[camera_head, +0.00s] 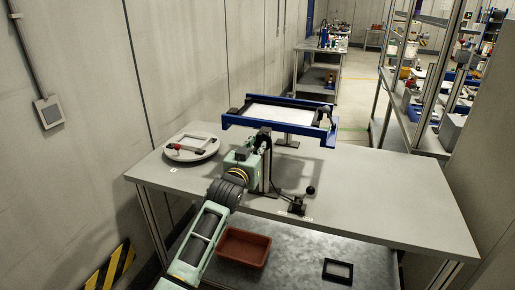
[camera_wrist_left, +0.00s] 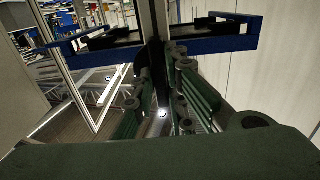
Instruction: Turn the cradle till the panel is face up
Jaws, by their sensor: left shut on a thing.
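The cradle (camera_head: 325,133) is a blue frame with black end pieces, held above the table on posts. The panel (camera_head: 280,114) lies in it, roughly level, with a pale surface showing on top. The cradle's blue bars also show in the left wrist view (camera_wrist_left: 225,27), seen from below. My left gripper (camera_head: 262,141) is at the cradle's near post, just below the frame. It is shut on a small part there, mostly hidden by the fingers; I cannot tell its shape. In the left wrist view its fingers (camera_wrist_left: 158,105) stand either side of the post.
A round pale turntable (camera_head: 207,153) with a frame and a red-handled item is on the left of the table (camera_head: 390,205). A black-knobbed lever (camera_head: 298,205) stands at the front. A brown bin (camera_head: 243,246) and a black frame (camera_head: 338,270) lie on the lower shelf. The tabletop's right is clear.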

